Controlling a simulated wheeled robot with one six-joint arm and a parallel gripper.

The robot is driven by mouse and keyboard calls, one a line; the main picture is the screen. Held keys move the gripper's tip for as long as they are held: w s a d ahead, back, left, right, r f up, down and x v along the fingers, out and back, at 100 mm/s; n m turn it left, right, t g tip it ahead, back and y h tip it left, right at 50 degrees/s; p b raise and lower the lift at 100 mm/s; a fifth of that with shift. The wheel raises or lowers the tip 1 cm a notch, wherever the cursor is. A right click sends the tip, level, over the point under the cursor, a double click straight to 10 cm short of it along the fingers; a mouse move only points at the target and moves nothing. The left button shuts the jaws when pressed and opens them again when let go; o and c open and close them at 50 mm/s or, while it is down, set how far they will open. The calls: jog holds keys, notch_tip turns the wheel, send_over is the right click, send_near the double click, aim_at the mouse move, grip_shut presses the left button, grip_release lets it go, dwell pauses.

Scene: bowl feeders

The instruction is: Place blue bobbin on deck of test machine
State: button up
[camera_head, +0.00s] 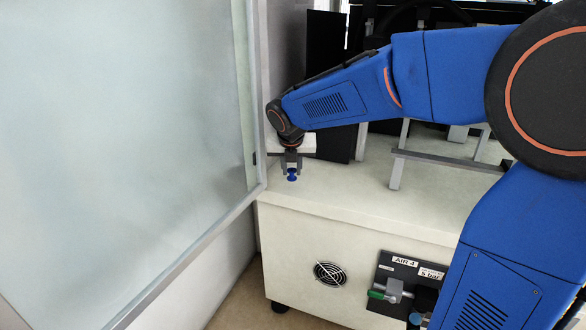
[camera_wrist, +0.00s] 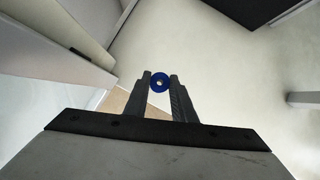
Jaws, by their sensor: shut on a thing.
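The blue bobbin (camera_head: 292,175) is small and hangs at the tips of my gripper (camera_head: 291,165) in the head view. In the wrist view the bobbin (camera_wrist: 159,82) shows as a blue ring with a pale centre, between the two dark fingertips of my gripper (camera_wrist: 160,80). The gripper is shut on it. The test machine's pale deck (camera_head: 345,190) lies below and to the right of the gripper; it also fills much of the wrist view (camera_wrist: 230,90). The bobbin appears near the deck's left corner. I cannot tell whether it touches the deck.
A frosted panel with a metal frame (camera_head: 248,100) stands close left of the gripper. A metal frame stand (camera_head: 398,165) and a black upright panel (camera_head: 325,75) stand on or behind the deck. The machine's front has a vent (camera_head: 330,274) and an air valve panel (camera_head: 400,280). The deck's middle is clear.

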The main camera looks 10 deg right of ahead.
jog(key=w, duration=0.2)
jog(key=w+d, duration=0.1)
jog(key=w, duration=0.3)
jog(key=shift+d, duration=0.35)
jog(key=shift+f, duration=1.75)
jog(key=shift+f, duration=0.15)
jog(key=o, duration=1)
